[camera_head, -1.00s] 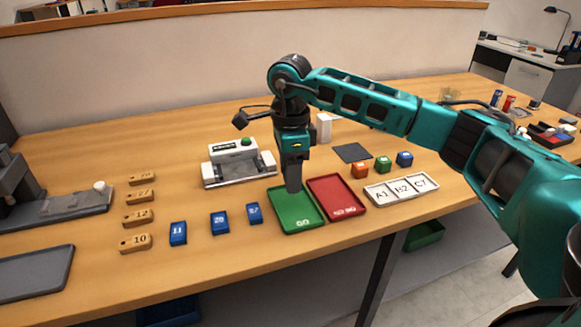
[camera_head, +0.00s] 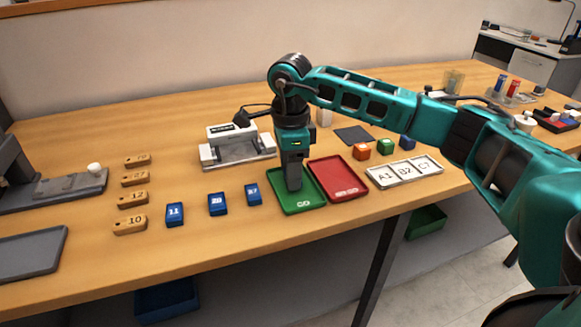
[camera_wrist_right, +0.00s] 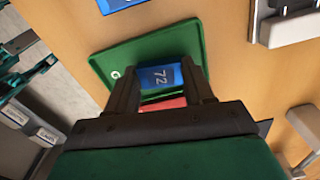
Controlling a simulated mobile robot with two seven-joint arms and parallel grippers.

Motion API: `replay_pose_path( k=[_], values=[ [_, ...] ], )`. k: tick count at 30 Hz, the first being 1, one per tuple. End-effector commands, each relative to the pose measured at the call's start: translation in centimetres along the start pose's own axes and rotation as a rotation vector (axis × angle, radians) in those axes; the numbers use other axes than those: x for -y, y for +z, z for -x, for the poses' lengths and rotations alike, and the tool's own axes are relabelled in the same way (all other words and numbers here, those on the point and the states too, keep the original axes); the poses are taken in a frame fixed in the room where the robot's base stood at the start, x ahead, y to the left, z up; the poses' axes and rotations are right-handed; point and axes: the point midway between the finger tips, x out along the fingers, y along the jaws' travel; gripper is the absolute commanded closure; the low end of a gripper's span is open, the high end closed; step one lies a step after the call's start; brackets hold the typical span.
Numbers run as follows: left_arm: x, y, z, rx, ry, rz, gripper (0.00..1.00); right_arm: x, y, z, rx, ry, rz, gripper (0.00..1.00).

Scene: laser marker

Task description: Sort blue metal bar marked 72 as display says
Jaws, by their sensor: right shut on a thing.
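My right gripper (camera_head: 294,186) is shut on the blue metal bar marked 72 (camera_wrist_right: 160,76), which shows between the fingers in the right wrist view. The gripper points straight down over the green GO tray (camera_head: 298,205), with its fingertips at or just above the tray floor. I cannot tell whether the bar touches the tray. In the head view the fingers hide the bar. The red tray (camera_head: 340,181) lies directly right of the green one. The measuring device with a small display (camera_head: 222,131) stands behind; its text is too small to read. My left gripper is not in view.
Blue bars marked 11 (camera_head: 175,214), 28 (camera_head: 217,204) and 57 (camera_head: 253,194) stand left of the green tray. Several wooden tags (camera_head: 130,224) lie farther left. Coloured cubes (camera_head: 361,151) and a white A1/B2/C7 tray (camera_head: 418,166) are at the right.

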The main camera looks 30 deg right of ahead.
Motion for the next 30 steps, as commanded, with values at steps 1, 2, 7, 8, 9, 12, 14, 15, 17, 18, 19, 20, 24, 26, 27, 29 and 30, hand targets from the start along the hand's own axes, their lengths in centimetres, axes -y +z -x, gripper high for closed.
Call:
replay_pose_path(
  k=[1, 2, 7, 8, 9, 12, 14, 15, 17, 18, 19, 20, 24, 26, 27, 29, 30],
  values=[
    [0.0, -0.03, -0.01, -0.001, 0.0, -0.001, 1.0, 0.0, 0.01, 0.02, 0.0, 0.0, 0.0, 0.83],
    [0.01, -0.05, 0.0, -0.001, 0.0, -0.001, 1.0, 0.0, 0.01, 0.03, 0.0, 0.0, 0.0, 0.83],
    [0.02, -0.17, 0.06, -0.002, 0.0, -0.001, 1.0, -0.01, 0.01, 0.06, 0.0, 0.0, 0.0, 0.83],
    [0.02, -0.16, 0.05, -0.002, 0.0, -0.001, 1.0, -0.01, 0.01, 0.04, 0.0, 0.0, 0.0, 0.83],
    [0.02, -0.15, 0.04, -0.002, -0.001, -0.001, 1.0, -0.01, 0.01, 0.03, 0.0, 0.0, 0.0, 0.83],
    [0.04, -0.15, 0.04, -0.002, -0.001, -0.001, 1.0, -0.01, 0.0, 0.03, 0.0, 0.0, 0.0, 0.83],
    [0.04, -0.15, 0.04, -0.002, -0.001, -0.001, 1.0, -0.01, 0.0, 0.03, 0.0, 0.0, 0.0, 0.83],
    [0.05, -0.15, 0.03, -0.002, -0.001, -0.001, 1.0, -0.01, 0.0, 0.03, 0.0, 0.0, 0.0, 0.83],
    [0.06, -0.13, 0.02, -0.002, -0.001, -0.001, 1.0, -0.01, -0.01, 0.01, 0.0, 0.0, 0.0, 0.83],
    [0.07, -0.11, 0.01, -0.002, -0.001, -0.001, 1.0, -0.01, -0.01, -0.03, 0.0, 0.0, 0.0, 0.83],
    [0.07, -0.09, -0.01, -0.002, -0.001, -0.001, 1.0, -0.01, -0.01, -0.06, 0.0, 0.0, 0.0, 0.83],
    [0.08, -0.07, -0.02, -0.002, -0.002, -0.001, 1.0, -0.01, -0.01, -0.1, 0.0, 0.0, 0.0, 0.83],
    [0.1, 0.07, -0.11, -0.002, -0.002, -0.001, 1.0, -0.01, -0.02, -0.37, 0.0, 0.0, 0.0, 0.83],
    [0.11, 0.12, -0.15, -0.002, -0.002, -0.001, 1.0, -0.01, -0.03, -0.49, 0.0, 0.0, 0.0, 0.83],
    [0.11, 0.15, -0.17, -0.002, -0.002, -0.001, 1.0, 0.0, -0.03, -0.55, 0.0, 0.0, 0.0, 0.83],
    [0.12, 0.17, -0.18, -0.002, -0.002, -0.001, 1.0, 0.0, -0.03, -0.6, 0.0, 0.0, 0.0, 0.83],
    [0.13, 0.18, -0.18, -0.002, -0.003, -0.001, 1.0, 0.0, -0.03, -0.6, 0.0, 0.0, 0.0, 0.83]
  ],
)
